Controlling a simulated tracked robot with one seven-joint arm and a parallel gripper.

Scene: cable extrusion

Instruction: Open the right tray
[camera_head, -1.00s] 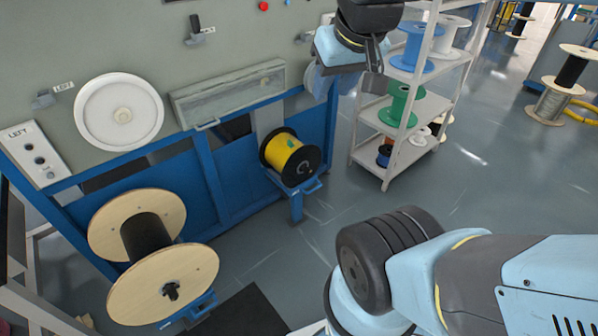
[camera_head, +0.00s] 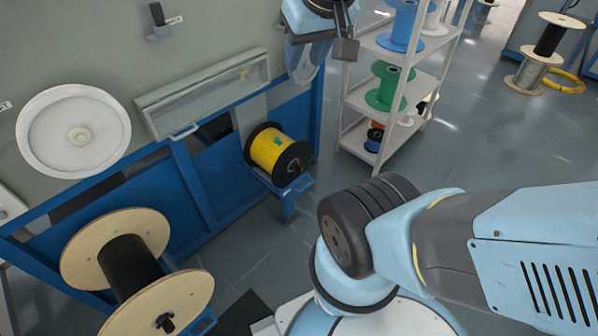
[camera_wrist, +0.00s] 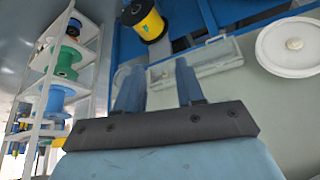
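The yellow spool also shows at the top of the wrist view (camera_wrist: 150,24). My gripper (camera_wrist: 156,68) is open and empty, its two fingers apart in front of the grey panel. In the body view my wrist (camera_head: 322,12) is at the top, above and right of the yellow spool; the fingers are not clear there. No contact with the tray is visible.
A clear-windowed cover (camera_head: 205,92) with a handle and a white wheel (camera_head: 40,130) are on the grey panel. A wooden spool (camera_head: 180,300) stands low left. A shelf of spools (camera_head: 355,145) stands right of the frame.

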